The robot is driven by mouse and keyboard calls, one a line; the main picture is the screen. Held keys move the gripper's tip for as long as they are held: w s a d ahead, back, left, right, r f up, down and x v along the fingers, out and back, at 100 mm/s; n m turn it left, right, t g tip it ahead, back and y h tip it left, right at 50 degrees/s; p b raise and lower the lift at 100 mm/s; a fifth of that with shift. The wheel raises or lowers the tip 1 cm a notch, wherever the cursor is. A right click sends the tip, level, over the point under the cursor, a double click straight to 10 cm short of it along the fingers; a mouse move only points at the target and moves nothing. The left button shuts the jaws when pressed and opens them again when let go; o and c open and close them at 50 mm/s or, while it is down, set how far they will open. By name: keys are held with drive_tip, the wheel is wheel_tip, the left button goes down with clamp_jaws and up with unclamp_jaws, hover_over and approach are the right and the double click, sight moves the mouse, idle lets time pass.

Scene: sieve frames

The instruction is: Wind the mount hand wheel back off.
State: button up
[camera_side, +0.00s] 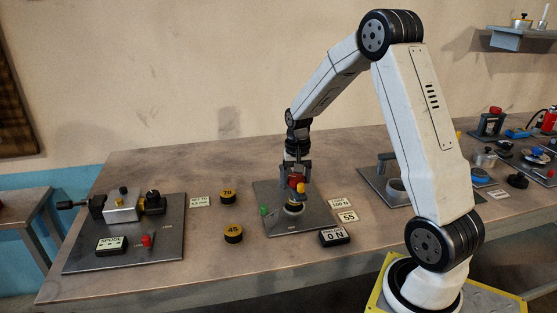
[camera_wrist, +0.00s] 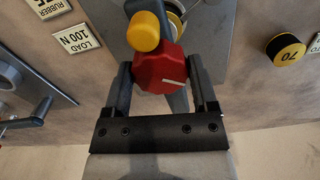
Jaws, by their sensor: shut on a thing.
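The red hand wheel (camera_wrist: 160,70), a faceted knob with a white mark, sits between the two fingers of my gripper (camera_wrist: 158,82) in the wrist view. In the side view the red wheel (camera_side: 296,181) is above a grey metal plate (camera_side: 276,225), with my gripper (camera_side: 296,174) reaching down onto it from above. The gripper is shut on the wheel. A yellow knob (camera_wrist: 143,32) is close beside the wheel and covers part of its edge. A round pale and brass-coloured part (camera_side: 293,207) is below the wheel. The wheel's thread and seat are hidden.
A black display reading 0 N (camera_side: 334,236) stands at the plate's front right corner. A green knob (camera_side: 264,210) is at its left. Yellow-topped discs marked 70 (camera_side: 228,195) and 45 (camera_side: 233,232) lie left. A spool fixture plate (camera_side: 172,238) is further left.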

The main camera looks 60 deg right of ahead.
sight(297, 177)
drive_tip(key=shift+n, duration=3)
drive_tip(key=o, duration=1.1)
drive_tip(key=shift+o, duration=0.2)
drive_tip(key=shift+r, duration=0.1)
drive_tip(key=shift+r, duration=3.85)
